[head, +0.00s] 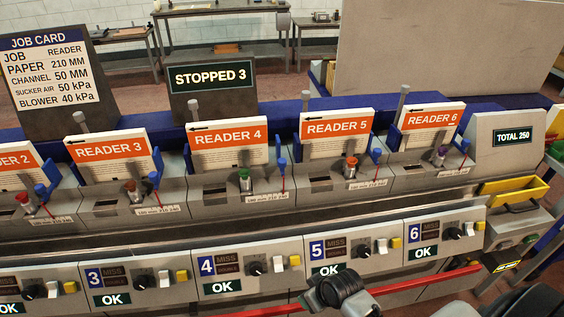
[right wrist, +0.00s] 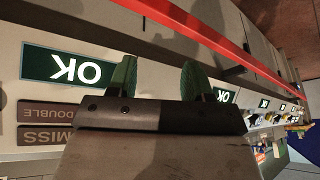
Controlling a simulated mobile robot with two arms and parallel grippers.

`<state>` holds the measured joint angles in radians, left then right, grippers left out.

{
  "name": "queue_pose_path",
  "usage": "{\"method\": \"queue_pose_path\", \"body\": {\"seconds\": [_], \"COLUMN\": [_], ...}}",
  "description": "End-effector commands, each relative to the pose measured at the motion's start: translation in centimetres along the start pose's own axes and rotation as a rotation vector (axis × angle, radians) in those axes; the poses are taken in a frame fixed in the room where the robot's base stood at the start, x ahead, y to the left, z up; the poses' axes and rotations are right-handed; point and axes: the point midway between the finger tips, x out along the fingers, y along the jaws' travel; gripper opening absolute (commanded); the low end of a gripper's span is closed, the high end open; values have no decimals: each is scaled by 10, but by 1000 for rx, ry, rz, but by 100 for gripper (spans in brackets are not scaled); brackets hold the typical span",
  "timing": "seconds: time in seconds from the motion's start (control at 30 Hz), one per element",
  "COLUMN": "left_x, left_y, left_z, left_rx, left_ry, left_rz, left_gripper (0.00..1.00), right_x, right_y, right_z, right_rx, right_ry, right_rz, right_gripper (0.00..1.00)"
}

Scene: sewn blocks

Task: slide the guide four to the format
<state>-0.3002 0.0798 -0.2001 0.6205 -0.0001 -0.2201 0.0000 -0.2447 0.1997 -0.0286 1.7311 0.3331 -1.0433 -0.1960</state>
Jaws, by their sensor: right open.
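Station four holds a stack of cards marked READER 4 (head: 228,140) in its pocket. A blue guide (head: 282,164) with a thin red pointer stands at the right edge of this stack, above a small millimetre scale (head: 267,197). The scale's figures are too small to read surely. The job card (head: 48,75) reads PAPER 210 MM. My right gripper (right wrist: 157,78) shows in the right wrist view with its two green fingers apart and nothing between them. It is by the lower control panels, away from guide four. My left gripper is not in view.
Similar READER 3 (head: 112,152) and READER 5 (head: 337,130) stations flank station four. A green knob (head: 245,180) stands close left of the guide. A red rail (head: 425,284) runs along the front. A display (head: 211,77) reads STOPPED 3.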

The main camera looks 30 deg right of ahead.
Motion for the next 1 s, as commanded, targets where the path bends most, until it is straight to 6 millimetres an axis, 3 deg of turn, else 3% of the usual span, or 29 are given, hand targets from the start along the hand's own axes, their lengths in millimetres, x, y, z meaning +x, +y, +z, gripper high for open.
{"method": "queue_pose_path", "body": {"seconds": [0.27,0.6,0.8,1.0], "left_x": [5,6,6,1], "left_y": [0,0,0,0], "left_z": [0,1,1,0], "left_rx": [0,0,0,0], "left_ry": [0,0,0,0], "left_rz": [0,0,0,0], "left_gripper": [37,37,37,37], "right_x": [-89,-164,-202,-196], "right_y": [10,72,100,99], "right_z": [-97,-222,-267,-283], "right_rx": [-128,-228,-243,-240], "right_ry": [185,535,695,716], "right_rz": [-70,-149,-164,-170], "right_gripper": [50,50,50,50]}}
